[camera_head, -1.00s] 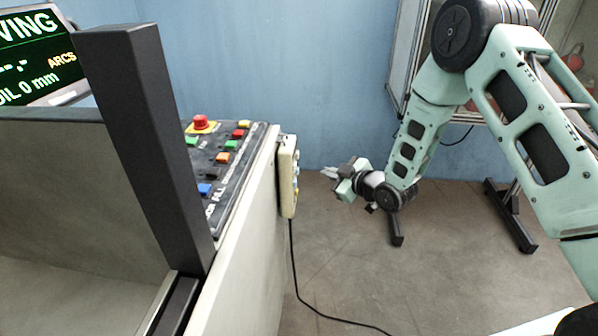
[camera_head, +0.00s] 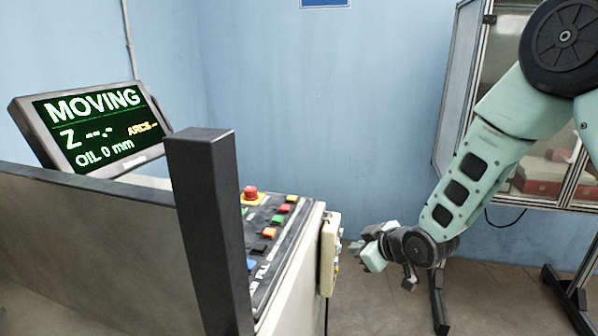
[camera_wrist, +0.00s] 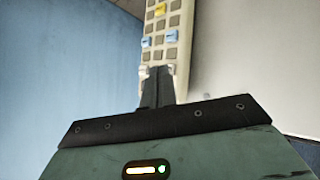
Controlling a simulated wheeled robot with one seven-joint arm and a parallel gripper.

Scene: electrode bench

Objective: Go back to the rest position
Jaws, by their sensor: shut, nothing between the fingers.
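My gripper (camera_head: 362,250) is at the end of my green arm, to the right of the machine's side in the head view. It is apart from the cream pendant (camera_head: 329,254) that hangs on the machine's right side. In the wrist view the two dark fingers (camera_wrist: 158,88) are together with nothing visible between them. The wrist view does not clearly show the gap between fingertips and keypad.
A control panel (camera_head: 268,235) with coloured buttons and a red mushroom button (camera_head: 250,193) tops the machine. The screen (camera_head: 92,125) reads MOVING and OIL 0 mm. A framed cabinet (camera_head: 465,60) stands behind my arm. Open floor (camera_head: 390,305) lies right of the machine.

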